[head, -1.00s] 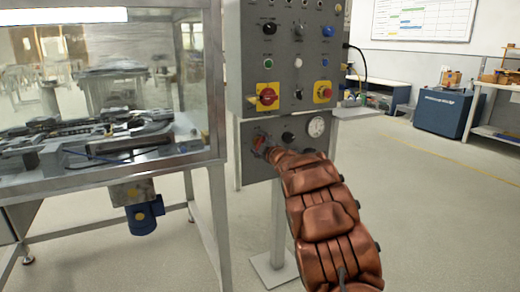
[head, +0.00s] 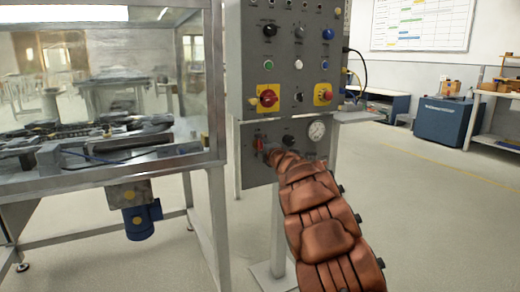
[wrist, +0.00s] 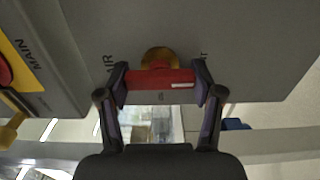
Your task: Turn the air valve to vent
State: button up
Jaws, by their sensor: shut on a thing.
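The air valve has a red handle (wrist: 160,80) in front of a round brass body (wrist: 159,58) on the grey lower panel (head: 300,165). In the wrist view the handle lies level across the picture, with a small white mark near its right end. My gripper (wrist: 160,88) is shut on the handle, one finger at each end. In the head view my copper-coloured arm reaches to the panel, and the red handle (head: 261,144) shows partly at its tip, looking roughly upright. Lettering beside the valve is partly covered by the fingers.
A dark knob (head: 288,141) and a round gauge (head: 316,130) sit right of the valve. Above is a control box (head: 283,50) with a red main switch (head: 268,98) and a red button (head: 323,94). A glass-walled machine (head: 110,90) stands left. Floor on the right is open.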

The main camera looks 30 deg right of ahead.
jog(key=shift+a, duration=0.1)
jog(key=o, duration=1.2)
jog(key=shift+c, duration=0.2)
jog(key=shift+s, duration=0.1)
jog(key=s, duration=1.1)
jog(key=shift+s+a, duration=0.4)
jog(key=shift+a, duration=0.05)
